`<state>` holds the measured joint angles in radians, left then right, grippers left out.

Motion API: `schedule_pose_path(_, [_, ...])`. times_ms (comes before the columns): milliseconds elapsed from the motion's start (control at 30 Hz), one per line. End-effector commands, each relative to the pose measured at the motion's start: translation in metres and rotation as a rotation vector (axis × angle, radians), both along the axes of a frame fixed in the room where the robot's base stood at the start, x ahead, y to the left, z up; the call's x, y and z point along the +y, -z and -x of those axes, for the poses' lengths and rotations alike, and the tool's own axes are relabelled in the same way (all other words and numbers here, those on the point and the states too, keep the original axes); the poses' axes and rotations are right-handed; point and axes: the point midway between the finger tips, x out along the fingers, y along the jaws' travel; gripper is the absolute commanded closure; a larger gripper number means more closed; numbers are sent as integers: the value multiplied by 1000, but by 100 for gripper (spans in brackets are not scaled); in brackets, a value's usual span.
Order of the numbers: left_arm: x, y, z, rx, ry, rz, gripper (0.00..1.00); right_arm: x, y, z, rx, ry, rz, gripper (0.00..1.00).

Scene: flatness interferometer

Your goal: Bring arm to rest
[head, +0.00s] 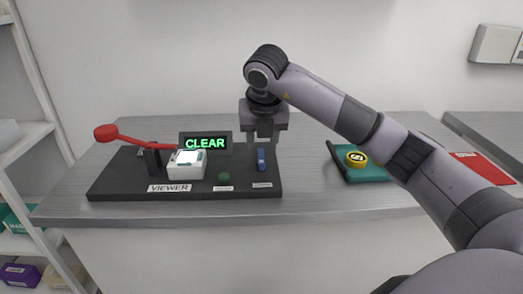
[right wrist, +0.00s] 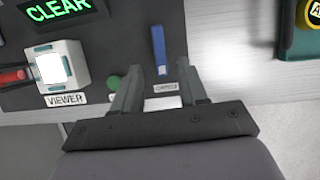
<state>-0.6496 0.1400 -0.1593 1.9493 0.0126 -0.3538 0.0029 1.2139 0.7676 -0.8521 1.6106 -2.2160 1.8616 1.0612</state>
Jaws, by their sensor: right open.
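My right gripper (head: 263,142) hangs fingers down above the right end of the dark instrument board (head: 130,185), its arm reaching in from the right. It is open and empty. In the right wrist view its fingers (right wrist: 160,70) stand apart, with the upright blue lever (right wrist: 159,48) showing beyond the gap. The head view shows this blue lever (head: 261,160) just below the fingertips; I cannot tell if they touch. My left gripper is not in view.
The board carries a white viewer block (head: 187,164), a red-knobbed lever (head: 107,132), a green button (head: 224,177) and a display (head: 205,143) reading CLEAR. A teal tray (head: 376,177) with a yellow-rimmed disc (head: 356,159) stands right. A red sheet (head: 485,168) lies farther right.

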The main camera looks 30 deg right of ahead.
Motion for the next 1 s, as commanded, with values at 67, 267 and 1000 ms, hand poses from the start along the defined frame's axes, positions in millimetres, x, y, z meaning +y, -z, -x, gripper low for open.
schedule_pose_path(67, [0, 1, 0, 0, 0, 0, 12, 2, -9, 3, -3, -1, -1, 57])
schedule_pose_path(267, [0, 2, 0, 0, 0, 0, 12, 3, -15, 6, 1, 0, 0, 57])
schedule_pose_path(1000, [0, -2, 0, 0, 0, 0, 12, 92, 48, 19, 80, -293, -295, 57])
